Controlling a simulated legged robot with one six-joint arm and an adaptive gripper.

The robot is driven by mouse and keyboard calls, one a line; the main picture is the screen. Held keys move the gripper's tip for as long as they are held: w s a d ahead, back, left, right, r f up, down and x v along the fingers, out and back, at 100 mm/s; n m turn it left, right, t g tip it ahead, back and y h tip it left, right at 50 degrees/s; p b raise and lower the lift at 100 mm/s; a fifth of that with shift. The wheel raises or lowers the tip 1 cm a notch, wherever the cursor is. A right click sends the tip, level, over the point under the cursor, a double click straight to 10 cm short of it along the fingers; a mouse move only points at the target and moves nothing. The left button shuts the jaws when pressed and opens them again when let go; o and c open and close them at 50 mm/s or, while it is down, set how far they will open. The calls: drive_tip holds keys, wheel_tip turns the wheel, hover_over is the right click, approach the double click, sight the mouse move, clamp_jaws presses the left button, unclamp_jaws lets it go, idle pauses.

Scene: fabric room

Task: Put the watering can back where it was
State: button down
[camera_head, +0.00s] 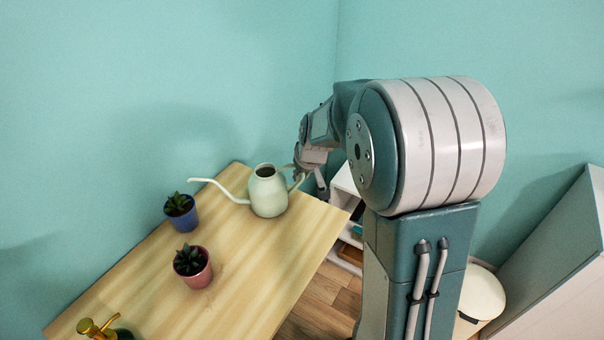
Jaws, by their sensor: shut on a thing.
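A pale green watering can (268,194) is upright at the far right corner of the wooden table (240,268). Its long thin spout points left and its handle is on the right. My gripper (298,176) is at the handle side of the can and is shut on the handle. The fingertips are small and partly hidden at this angle. I cannot tell whether the can's base touches the tabletop or is just above it.
A blue pot with a succulent (183,219) stands below the spout tip. A red pot with a succulent (194,272) is nearer. A bottle with a gold pump (97,328) is at the lower left. A white shelf (345,180) stands right of the table.

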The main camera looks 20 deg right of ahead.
drive_tip(key=c, duration=0.6)
unclamp_jaws()
drive_tip(key=shift+d, duration=0.1)
drive_tip(key=shift+c, duration=0.2)
drive_tip(key=v, duration=1.1)
drive_tip(key=s+a+r, duration=0.1)
drive_tip(key=s+a, duration=0.2)
drive_tip(key=s, duration=0.4)
drive_tip(key=s+a+r, duration=0.1)
drive_tip(key=s+a, duration=0.1)
drive_tip(key=s, duration=0.5)
drive_tip(key=s+a+r+t, duration=0.1)
drive_tip(key=s+a, duration=0.2)
drive_tip(key=s, duration=0.5)
drive_tip(key=shift+a, duration=0.3)
drive_tip(key=shift+r, duration=0.15)
